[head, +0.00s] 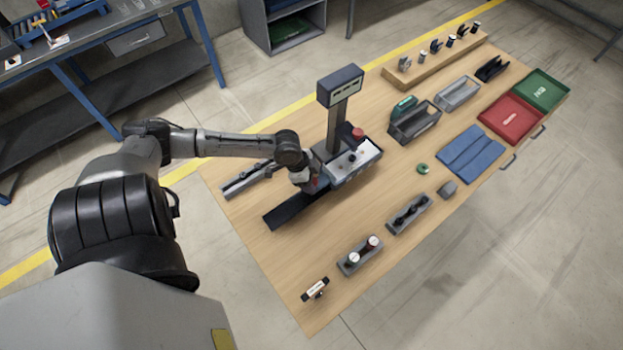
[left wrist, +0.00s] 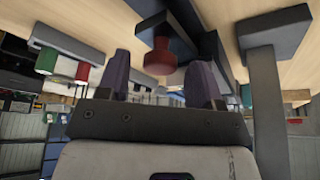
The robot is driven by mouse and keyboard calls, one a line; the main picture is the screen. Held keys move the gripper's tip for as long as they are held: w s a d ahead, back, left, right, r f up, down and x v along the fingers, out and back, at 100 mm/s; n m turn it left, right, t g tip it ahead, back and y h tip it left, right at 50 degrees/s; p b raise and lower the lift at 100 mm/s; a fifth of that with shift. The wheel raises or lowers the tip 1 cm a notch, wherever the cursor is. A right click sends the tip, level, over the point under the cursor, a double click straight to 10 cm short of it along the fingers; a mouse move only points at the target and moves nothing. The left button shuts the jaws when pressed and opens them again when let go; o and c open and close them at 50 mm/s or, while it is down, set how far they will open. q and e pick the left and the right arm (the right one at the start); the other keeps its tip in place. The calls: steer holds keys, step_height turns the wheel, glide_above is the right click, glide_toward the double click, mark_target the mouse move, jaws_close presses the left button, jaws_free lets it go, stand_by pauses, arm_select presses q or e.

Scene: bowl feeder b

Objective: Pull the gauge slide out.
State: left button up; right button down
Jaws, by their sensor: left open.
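The gauge (head: 340,125) stands on the table with a display box on a post and a light control panel. A long dark slide (head: 285,214) reaches out from it toward the lower left. My left gripper (head: 314,184) is low beside the gauge, over the inner part of the slide. In the left wrist view, my open left gripper (left wrist: 162,78) has a red knob (left wrist: 160,57) between its two fingers in the picture, with gaps on both sides. The knob is on a dark part. Whether the fingertips surround it is unclear. My right gripper is not seen.
A grey rail (head: 248,178) lies left of the gauge. A holder with capped pieces (head: 360,255) and another grey holder (head: 408,213) lie in front. Grey bins (head: 415,125), a blue cloth (head: 470,153) and a red tray (head: 511,118) are to the right.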

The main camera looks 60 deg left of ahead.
arm_select(q)
steer(key=shift+w+f, duration=0.1)
steer(key=shift+f, duration=0.15)
jaws_close()
stand_by(0.5)
